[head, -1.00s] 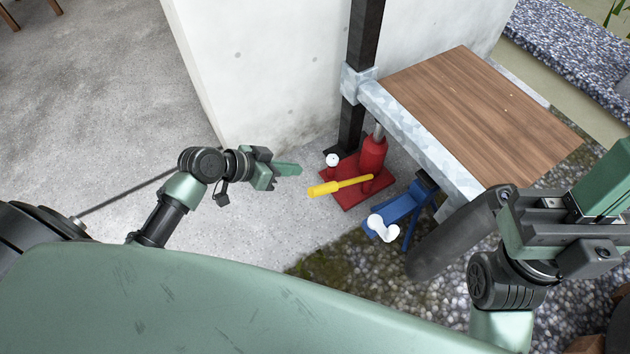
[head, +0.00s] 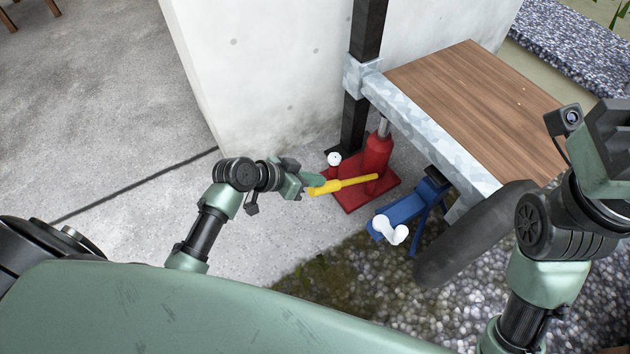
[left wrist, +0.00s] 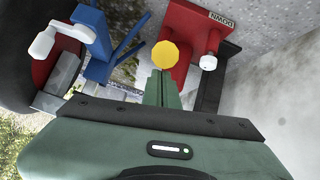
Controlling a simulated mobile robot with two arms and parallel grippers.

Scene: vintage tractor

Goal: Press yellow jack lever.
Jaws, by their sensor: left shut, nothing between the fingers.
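The yellow jack lever (head: 342,185) slants out to the left from the red jack (head: 377,160), which stands on the ground below the wooden platform. My left gripper (head: 316,181) is shut and empty at the free left end of the lever. In the left wrist view the lever's round yellow end (left wrist: 165,54) shows right past the shut green fingers (left wrist: 162,80). I cannot tell whether they touch it. My right gripper (head: 612,140) is at the right edge, partly cut off, and its fingertips are not clear.
A white knob (head: 334,159) sits on the red base. A blue stand (head: 405,208) with a white crank handle (head: 388,231) is right of the lever, beside a dark tire (head: 470,240). The wooden platform (head: 470,100) overhangs the jack.

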